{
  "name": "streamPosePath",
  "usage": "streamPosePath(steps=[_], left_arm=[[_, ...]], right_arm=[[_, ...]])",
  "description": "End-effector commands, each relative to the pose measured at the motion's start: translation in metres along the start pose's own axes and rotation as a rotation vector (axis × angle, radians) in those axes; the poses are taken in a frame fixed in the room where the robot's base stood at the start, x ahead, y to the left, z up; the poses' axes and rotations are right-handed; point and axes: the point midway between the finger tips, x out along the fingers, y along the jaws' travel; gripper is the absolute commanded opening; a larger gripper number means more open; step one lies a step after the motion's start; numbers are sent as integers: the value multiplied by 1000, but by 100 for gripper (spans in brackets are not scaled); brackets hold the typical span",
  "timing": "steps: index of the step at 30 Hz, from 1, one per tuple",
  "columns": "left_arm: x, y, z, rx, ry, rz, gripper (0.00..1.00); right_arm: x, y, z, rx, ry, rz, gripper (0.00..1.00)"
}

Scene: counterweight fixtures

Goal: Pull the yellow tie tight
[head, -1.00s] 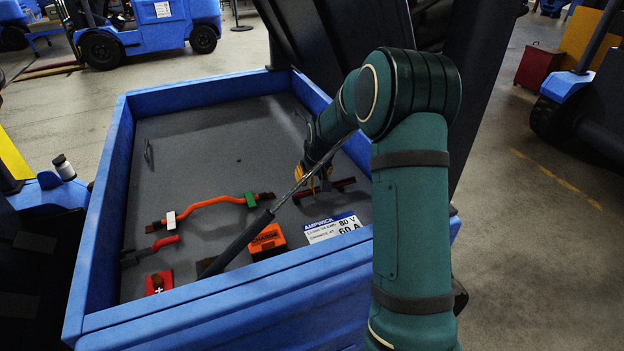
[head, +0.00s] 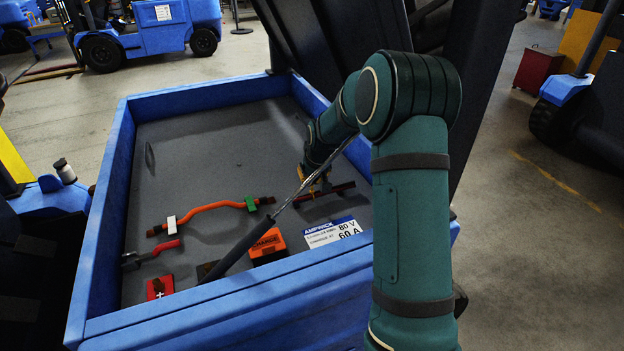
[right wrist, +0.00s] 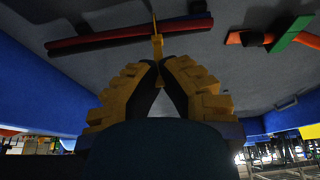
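The yellow tie (right wrist: 157,42) is a thin strip crossing a dark red and black cable bundle (right wrist: 100,38) in the right wrist view. Its lower end runs down between the fingertips of my right gripper (right wrist: 159,68), which are closed together on it. In the head view the right gripper (head: 318,184) is low in the blue-walled compartment beside the dark cable bundle (head: 328,193), and the tie is too small and covered to make out there. How tightly the tie sits around the bundle cannot be told. My left gripper is not in view.
The compartment has a raised blue rim (head: 200,318). A dark strut (head: 238,247) slants across it in front of the gripper. An orange cable (head: 208,207), an orange block (head: 268,245), a white label (head: 331,231) and a red connector (head: 159,286) are nearby. The compartment's far left floor is mostly clear.

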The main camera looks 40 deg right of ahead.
Motion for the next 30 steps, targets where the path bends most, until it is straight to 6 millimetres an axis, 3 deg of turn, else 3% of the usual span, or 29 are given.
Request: streamPosePath(steps=[3, 11, 12, 14, 24, 30], left_arm=[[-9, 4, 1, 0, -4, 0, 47], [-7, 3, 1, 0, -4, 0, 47], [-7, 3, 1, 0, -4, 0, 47], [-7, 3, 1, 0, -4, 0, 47], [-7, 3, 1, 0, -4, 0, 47], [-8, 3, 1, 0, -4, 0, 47]], right_arm=[[-13, 0, -7, 0, 6, 0, 0], [-11, 0, -6, 0, 6, 0, 0], [-11, 0, -6, 0, 6, 0, 17], [-11, 0, -6, 0, 5, 0, 38], [-13, 0, -6, 0, 4, 0, 38], [-36, 0, -6, 0, 7, -1, 38]])
